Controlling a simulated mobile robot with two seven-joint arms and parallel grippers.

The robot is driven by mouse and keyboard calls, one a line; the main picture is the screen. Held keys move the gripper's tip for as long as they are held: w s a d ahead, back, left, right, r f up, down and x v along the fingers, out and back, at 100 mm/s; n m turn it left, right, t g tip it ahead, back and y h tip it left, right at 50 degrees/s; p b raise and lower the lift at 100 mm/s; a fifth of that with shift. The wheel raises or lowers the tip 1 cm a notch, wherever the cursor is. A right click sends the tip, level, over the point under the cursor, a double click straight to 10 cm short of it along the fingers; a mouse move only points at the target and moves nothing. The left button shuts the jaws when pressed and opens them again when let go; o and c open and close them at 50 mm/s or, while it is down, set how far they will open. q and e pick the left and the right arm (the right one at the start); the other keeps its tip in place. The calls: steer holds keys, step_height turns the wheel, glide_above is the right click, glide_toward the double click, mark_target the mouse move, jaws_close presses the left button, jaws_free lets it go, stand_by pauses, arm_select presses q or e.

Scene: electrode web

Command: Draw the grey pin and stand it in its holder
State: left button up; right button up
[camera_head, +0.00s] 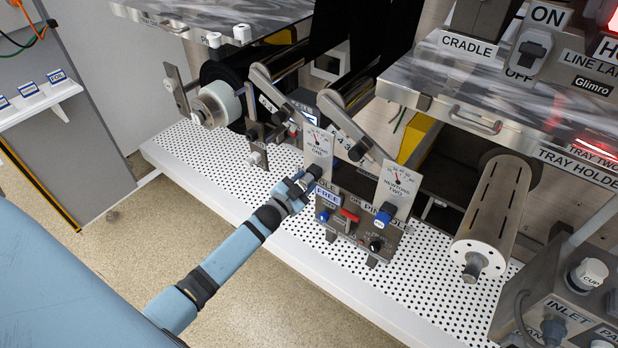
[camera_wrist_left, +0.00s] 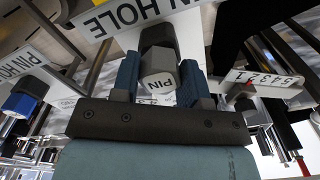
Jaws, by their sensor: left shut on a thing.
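My left gripper (camera_head: 300,186) reaches the front of the left gauge plate (camera_head: 318,148). In the left wrist view its blue fingers (camera_wrist_left: 160,88) are shut on both sides of a grey, faceted pin head (camera_wrist_left: 158,82) marked PIN. The head's dark end also shows in the head view (camera_head: 315,171). A PIN HOLE label (camera_wrist_left: 130,14) is just beyond the pin. The pin's shaft is hidden, so I cannot tell how deep it sits. I cannot make out the pin's holder for certain. My right gripper is not in view.
A blue knob (camera_head: 384,214) sits on the right gauge plate (camera_head: 397,187). The perforated white deck (camera_head: 290,235) is clear in front.

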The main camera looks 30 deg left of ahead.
arm_select(q)
steer(key=shift+s, duration=0.45)
steer(key=shift+s+a+p, duration=0.1)
steer(key=shift+s+p, duration=0.55)
steer(key=shift+s, duration=0.1)
steer(key=shift+s+p, duration=0.45)
steer(key=shift+s, duration=0.65)
